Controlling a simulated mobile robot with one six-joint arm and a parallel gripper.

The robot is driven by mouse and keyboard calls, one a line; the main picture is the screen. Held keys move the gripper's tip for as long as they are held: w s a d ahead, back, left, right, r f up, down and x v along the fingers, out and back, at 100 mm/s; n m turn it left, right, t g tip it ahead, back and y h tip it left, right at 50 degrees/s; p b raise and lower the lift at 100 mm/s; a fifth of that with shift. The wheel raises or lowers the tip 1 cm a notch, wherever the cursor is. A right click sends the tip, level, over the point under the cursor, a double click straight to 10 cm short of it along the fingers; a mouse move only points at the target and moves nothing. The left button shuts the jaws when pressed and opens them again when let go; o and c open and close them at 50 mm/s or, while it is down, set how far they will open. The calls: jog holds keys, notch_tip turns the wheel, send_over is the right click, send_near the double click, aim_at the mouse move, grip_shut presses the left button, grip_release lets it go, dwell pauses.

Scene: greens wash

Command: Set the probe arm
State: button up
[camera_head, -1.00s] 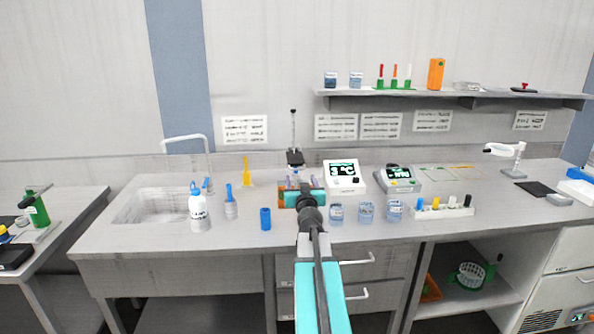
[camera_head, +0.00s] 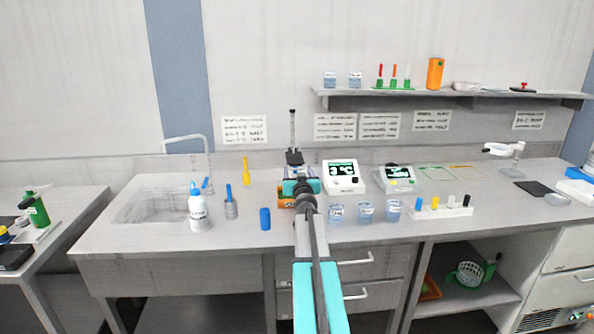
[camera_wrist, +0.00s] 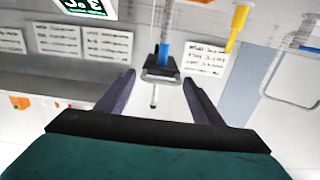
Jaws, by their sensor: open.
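The probe stand has a thin upright rod (camera_head: 292,130) with a dark holder (camera_head: 294,157) on it, behind my gripper (camera_head: 300,180). In the wrist view, my gripper (camera_wrist: 158,82) is open, its two dark fingers spread apart. The dark holder (camera_wrist: 152,62) shows there with a blue part and a grey looped bar (camera_wrist: 160,78) in line with the gap between the fingertips. A thin pale probe (camera_wrist: 154,97) shows in that gap too. Nothing is visibly gripped. My gripper and arm hide the stand's lower part in the head view.
A white meter (camera_head: 344,178) reading a temperature stands just right of the stand, with a second meter (camera_head: 395,179) beyond it. Several labelled beakers (camera_head: 366,211) stand in front. A blue cylinder (camera_head: 265,219), white bottle (camera_head: 199,211) and sink (camera_head: 150,204) are to the left.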

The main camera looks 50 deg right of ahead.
jog(key=shift+x, duration=1.05)
jog(key=shift+a, duration=0.1)
